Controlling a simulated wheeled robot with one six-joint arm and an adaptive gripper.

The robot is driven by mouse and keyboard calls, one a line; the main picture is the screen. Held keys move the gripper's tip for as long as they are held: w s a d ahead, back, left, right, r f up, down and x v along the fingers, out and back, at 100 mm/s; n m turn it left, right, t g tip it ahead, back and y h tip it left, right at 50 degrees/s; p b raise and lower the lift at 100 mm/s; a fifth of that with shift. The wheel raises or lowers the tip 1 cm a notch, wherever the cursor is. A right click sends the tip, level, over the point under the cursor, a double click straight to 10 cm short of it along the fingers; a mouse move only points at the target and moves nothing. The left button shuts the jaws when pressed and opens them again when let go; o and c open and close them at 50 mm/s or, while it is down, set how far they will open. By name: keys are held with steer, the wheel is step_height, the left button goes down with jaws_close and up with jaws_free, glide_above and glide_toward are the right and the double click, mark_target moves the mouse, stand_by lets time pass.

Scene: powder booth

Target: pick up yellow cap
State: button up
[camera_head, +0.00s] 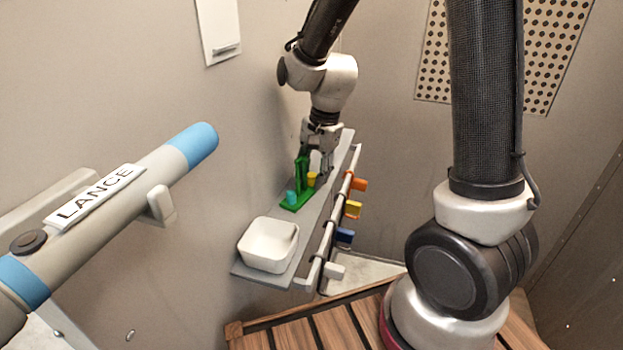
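The small yellow cap (312,179) sits on a green holder (296,207) on the narrow wall shelf. A light-blue cap (291,197) stands nearer on the same holder. My gripper (317,172) points down over the far end of the holder, right at the yellow cap. Its fingers look spread, with one near the green upright and one to the right of the cap. The upright partly hides the left finger. I cannot tell whether either finger touches the cap.
A white bin (268,244) stands at the near end of the grey shelf (318,215). A rail (335,215) with orange, yellow and blue items runs along its right side. A large lance (110,215) juts out at left. A slatted wooden platform (300,330) lies below.

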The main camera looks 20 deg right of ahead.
mark_target(313, 174)
steer(key=c, duration=0.4)
steer(key=shift+o, duration=0.2)
step_height(313, 174, up, 18)
stand_by(0.5)
